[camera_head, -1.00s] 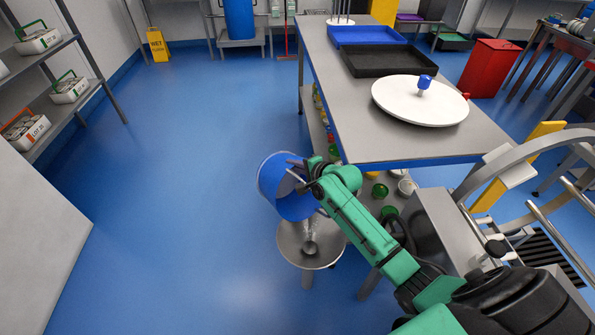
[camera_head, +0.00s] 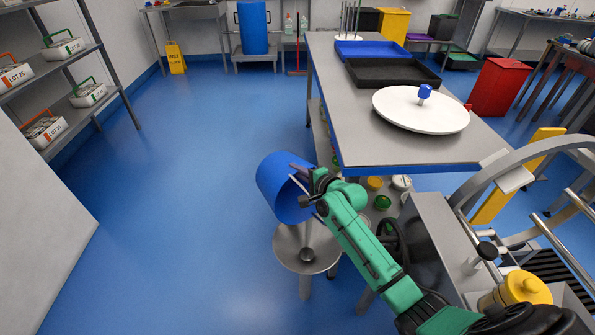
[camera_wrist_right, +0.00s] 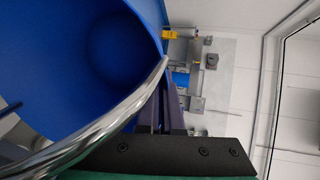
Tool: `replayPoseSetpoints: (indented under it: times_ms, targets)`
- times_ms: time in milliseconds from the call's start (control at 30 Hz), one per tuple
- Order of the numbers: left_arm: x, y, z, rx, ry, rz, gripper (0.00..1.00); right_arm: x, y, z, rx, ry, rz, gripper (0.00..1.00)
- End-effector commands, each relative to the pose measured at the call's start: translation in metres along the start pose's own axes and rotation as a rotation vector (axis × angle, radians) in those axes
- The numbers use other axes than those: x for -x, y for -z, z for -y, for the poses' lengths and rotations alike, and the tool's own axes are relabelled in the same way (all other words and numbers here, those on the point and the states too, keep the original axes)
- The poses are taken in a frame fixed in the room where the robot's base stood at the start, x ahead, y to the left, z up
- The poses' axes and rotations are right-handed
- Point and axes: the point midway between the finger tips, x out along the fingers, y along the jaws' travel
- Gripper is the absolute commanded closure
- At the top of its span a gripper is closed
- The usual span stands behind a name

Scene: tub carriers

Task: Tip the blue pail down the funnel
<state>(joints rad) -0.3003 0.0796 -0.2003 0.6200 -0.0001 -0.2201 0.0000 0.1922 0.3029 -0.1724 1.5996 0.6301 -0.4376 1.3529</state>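The blue pail (camera_head: 278,188) hangs tilted on its side in the head view, its mouth turned right and down. It is above the grey metal funnel (camera_head: 285,250), a round dish with a dark centre. A pale streak shows between pail and funnel. My right gripper (camera_head: 312,185) is at the pail's mouth. In the right wrist view, the gripper fingers (camera_wrist_right: 160,108) are together against a shiny curved metal band of the pail (camera_wrist_right: 70,75). The visible inside is bare blue, though part is out of frame. My left gripper is not in view.
A steel table (camera_head: 360,130) right of the pail carries a white turntable (camera_head: 400,112), a black tray (camera_head: 390,73) and a blue tray (camera_head: 370,50). Shelves (camera_head: 115,92) with carriers stand at left. Blue floor (camera_head: 180,190) is clear between.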

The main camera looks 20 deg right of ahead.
Motion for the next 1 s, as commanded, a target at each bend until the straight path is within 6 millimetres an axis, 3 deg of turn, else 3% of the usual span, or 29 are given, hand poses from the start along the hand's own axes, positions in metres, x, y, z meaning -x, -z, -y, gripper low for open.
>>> replayPoseSetpoints:
  times_ms: [1000]
  targets:
    - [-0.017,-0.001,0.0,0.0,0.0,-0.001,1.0,0.056,-0.005,0.001,0.022,0.194,0.01,1.0]
